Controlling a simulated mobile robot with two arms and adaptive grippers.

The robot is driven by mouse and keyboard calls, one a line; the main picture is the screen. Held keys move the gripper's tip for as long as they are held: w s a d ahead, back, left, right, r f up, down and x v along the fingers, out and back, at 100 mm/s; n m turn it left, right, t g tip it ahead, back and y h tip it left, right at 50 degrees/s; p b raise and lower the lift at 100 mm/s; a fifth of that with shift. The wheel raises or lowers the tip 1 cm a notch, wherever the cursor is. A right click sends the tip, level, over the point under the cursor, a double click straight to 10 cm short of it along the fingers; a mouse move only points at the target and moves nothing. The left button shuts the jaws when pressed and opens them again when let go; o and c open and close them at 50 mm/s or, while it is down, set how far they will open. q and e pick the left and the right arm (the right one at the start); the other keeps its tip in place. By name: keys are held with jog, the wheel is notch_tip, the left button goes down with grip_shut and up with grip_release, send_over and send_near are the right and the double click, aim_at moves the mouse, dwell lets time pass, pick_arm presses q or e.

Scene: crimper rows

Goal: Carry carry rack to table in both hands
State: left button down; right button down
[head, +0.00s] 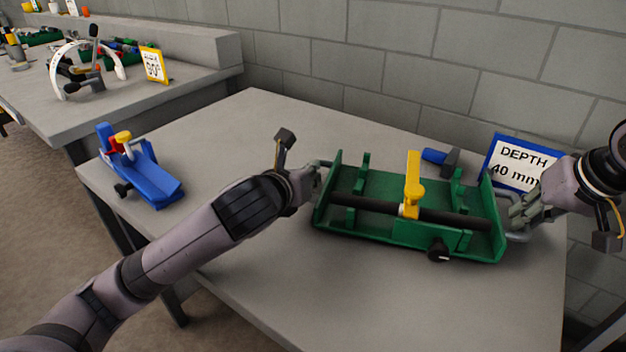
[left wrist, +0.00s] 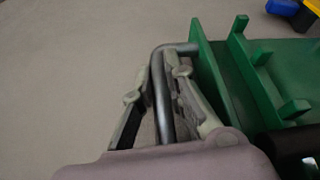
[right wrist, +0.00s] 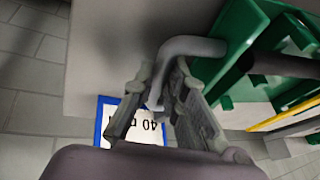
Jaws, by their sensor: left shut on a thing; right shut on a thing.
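The green carry rack (head: 375,186) is at the right part of the grey table (head: 240,240), with a dark rod lying along it and a yellow clamp (head: 412,180) at its middle. I cannot tell whether its underside touches the table. My left gripper (head: 312,178) is shut on the grey bar handle at the rack's left end; the handle (left wrist: 162,90) runs between the fingers in the left wrist view. My right gripper (head: 518,212) is shut on the handle at the right end; that handle (right wrist: 185,48) shows between the fingers in the right wrist view.
A blue fixture (head: 150,180) stands at the table's left. A blue-and-black tool (head: 440,158) and a "DEPTH 40 mm" sign (head: 515,160) are behind the rack. Another bench (head: 130,100) with tools is at the far left. The table between fixture and rack is clear.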

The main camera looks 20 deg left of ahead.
pick_arm(q)
jog(key=shift+a+f+b, duration=0.2)
jog(key=shift+f+b, duration=0.4)
jog(key=shift+f, duration=0.05)
pick_arm(e)
jog(key=shift+d+f, duration=0.15)
jog(key=shift+f, duration=0.55)
pick_arm(q)
jog(key=c, duration=1.6)
grip_release()
jog(key=shift+d, duration=0.15)
pick_arm(e)
jog(key=c, duration=1.6)
grip_release()
jog(key=shift+r, duration=0.1)
pick_arm(q)
jog(key=shift+s, duration=0.1)
jog(key=v, duration=0.7)
jog(key=shift+r, duration=0.1)
jog(key=shift+s, duration=0.15)
pick_arm(e)
jog(key=shift+s+r, duration=0.1)
jog(key=shift+r, duration=0.15)
jog(key=v, duration=1.1)
jog(key=shift+r, duration=0.25)
jog(key=shift+s, duration=0.1)
